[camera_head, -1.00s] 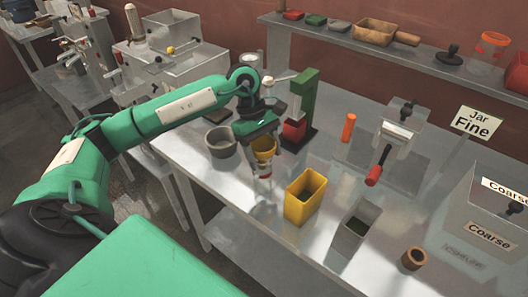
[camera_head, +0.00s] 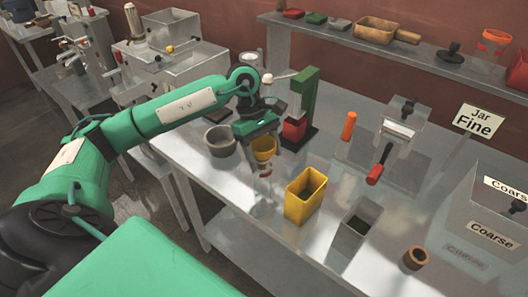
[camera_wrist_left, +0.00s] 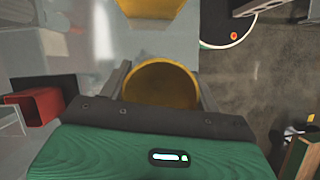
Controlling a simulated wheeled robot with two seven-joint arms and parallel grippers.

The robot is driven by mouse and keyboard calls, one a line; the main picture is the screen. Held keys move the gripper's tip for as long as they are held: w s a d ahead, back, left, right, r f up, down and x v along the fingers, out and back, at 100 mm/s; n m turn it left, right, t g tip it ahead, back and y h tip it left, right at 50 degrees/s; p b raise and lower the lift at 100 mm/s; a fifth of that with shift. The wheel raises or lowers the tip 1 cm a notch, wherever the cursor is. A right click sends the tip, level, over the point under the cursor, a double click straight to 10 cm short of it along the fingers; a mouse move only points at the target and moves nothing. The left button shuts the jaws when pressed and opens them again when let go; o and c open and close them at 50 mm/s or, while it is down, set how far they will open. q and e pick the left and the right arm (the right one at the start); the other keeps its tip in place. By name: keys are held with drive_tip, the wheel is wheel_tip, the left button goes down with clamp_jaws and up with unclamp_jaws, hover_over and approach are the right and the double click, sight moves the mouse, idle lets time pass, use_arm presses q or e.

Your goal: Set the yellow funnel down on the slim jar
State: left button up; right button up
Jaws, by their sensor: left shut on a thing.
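The yellow funnel (camera_head: 264,145) is held at the end of my left arm, above the front part of the metal bench. My left gripper (camera_head: 259,140) is shut on it. In the left wrist view the round yellow funnel mouth (camera_wrist_left: 160,86) sits between the two fingers of the left gripper (camera_wrist_left: 162,88). A small pale, glassy shape shows directly below the funnel; I cannot tell whether it is the slim jar or the funnel's spout, nor whether anything touches. My right gripper is not in view.
A yellow square bin (camera_head: 306,197) stands just right of the funnel, and a grey bin (camera_head: 356,226) beyond it. A grey bowl (camera_head: 220,141) is to the left. A green press with a red cup (camera_head: 295,128) stands behind. The bench's front edge is close.

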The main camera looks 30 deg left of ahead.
use_arm(q)
drive_tip(key=o, duration=1.1)
drive_tip(key=shift+c, duration=0.2)
